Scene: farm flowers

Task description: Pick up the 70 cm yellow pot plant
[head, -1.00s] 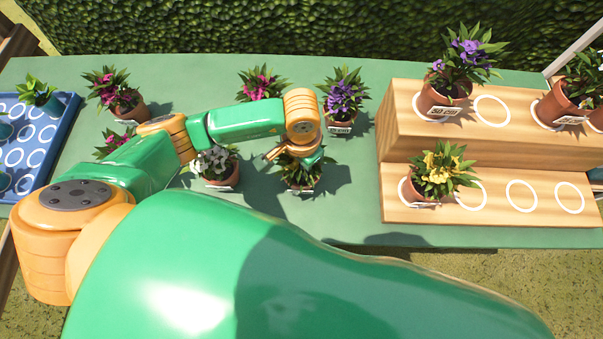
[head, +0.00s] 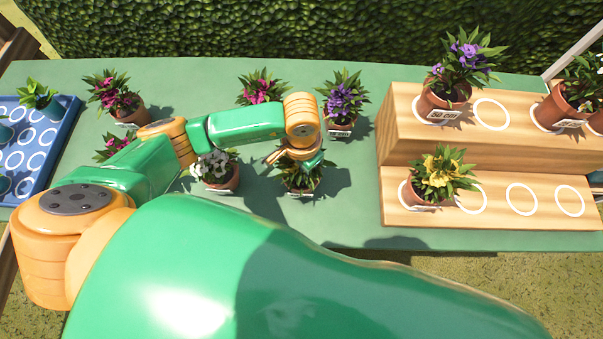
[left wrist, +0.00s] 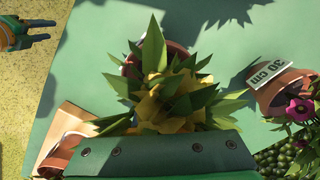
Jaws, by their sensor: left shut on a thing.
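A pot plant (head: 303,180) with dark green leaves sits under my left gripper (head: 298,158) on the green table, with a white label at its foot that I cannot read. In the left wrist view its yellow flowers (left wrist: 160,108) and pointed leaves fill the middle, right above the green gripper body. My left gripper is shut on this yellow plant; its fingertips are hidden. My right gripper (left wrist: 40,30) shows at the top left of the left wrist view, its two fingers apart and empty. Another yellow plant (head: 438,172) stands on the lower step of the wooden stand.
A white-flowered plant (head: 215,170) stands close left of my left gripper, a purple one (head: 342,98) behind. A blue tray (head: 60,130) is at the left.

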